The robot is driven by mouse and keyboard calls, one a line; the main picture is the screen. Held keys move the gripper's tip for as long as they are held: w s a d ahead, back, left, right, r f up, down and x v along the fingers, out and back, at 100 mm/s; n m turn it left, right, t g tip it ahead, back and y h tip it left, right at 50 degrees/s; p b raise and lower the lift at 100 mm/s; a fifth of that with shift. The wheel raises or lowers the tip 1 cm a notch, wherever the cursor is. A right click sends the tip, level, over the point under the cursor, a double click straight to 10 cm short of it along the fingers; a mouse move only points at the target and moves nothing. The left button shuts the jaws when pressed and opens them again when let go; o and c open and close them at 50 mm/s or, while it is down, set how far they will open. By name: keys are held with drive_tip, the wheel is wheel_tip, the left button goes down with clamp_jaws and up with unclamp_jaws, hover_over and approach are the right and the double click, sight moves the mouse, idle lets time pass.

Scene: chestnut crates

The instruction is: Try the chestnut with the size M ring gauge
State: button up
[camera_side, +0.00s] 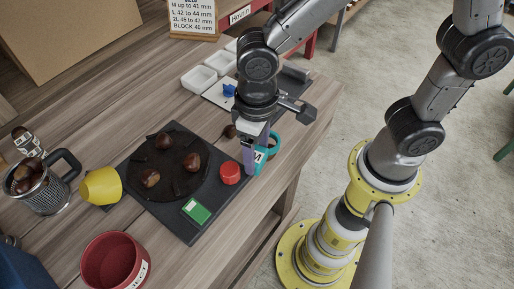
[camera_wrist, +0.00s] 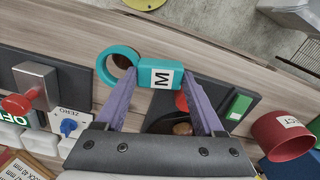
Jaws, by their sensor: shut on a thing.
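My gripper (camera_wrist: 160,80) is shut on the handle of the teal size M ring gauge (camera_wrist: 160,66), with a purple finger at each end of the handle. The white M label faces up, and the ring (camera_wrist: 122,62) sticks out to the left in the wrist view. In the side view the gauge (camera_side: 274,143) is low by the mat's right edge; I cannot tell whether it touches the table. Chestnuts (camera_side: 192,162) lie on the dark round plate (camera_side: 174,190), left of my gripper (camera_side: 255,165). Another brown piece (camera_side: 230,131) shows just left of the fingers, partly hidden.
A red button (camera_side: 230,173) and a green button (camera_side: 197,210) sit near the plate. A yellow cup (camera_side: 101,186), a red tub (camera_side: 106,258) and a metal mug of chestnuts (camera_side: 47,199) stand left. White trays (camera_side: 199,78) and a blue knob (camera_side: 229,90) are behind.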

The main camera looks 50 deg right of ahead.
drive_tip(key=shift+f, duration=0.85)
idle(0.7)
drive_tip(key=shift+r, duration=3.55)
